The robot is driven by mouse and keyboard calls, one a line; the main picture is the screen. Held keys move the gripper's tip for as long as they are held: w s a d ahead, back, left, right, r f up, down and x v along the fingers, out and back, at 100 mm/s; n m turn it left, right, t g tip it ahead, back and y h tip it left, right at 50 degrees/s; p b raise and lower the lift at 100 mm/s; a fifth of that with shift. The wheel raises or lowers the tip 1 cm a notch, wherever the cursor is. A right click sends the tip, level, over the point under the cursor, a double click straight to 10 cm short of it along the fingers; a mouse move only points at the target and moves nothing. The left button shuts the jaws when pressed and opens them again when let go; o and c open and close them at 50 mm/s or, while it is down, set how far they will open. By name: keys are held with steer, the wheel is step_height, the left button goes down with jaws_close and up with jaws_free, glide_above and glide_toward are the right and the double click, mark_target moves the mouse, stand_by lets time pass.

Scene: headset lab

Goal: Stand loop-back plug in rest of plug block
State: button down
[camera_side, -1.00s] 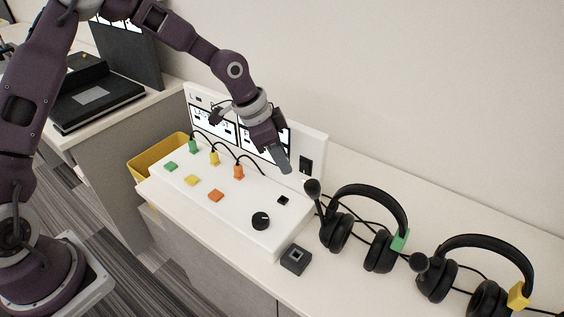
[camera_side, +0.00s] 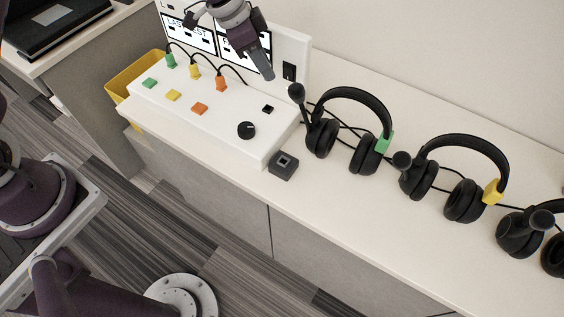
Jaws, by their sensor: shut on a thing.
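My gripper (camera_side: 264,69) is at the top of the view, above the back right part of the white console and in front of the upright panel. Its fingers are shut and point down. The loop-back plug they hold is too small or hidden to make out. The plug block (camera_side: 283,165) is a small dark grey block with a square opening on top. It stands on the counter just off the console's front right corner, nearer the camera than my gripper and below it in the picture. Its opening looks empty. My gripper is well apart from it.
The white console (camera_side: 210,118) carries coloured buttons, corded plugs, a black knob (camera_side: 246,130) and a small black socket (camera_side: 268,109). The upright panel (camera_side: 301,50) stands behind. Headsets (camera_side: 350,130) with cords line the counter to the right. The counter in front of them is clear.

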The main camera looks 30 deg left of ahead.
stand_by(0.4)
glide_above(289, 160)
steer(key=s+a, duration=0.1)
stand_by(0.6)
steer(key=shift+f, duration=2.4)
steer(key=shift+f, duration=2.8)
steer(key=shift+f, duration=1)
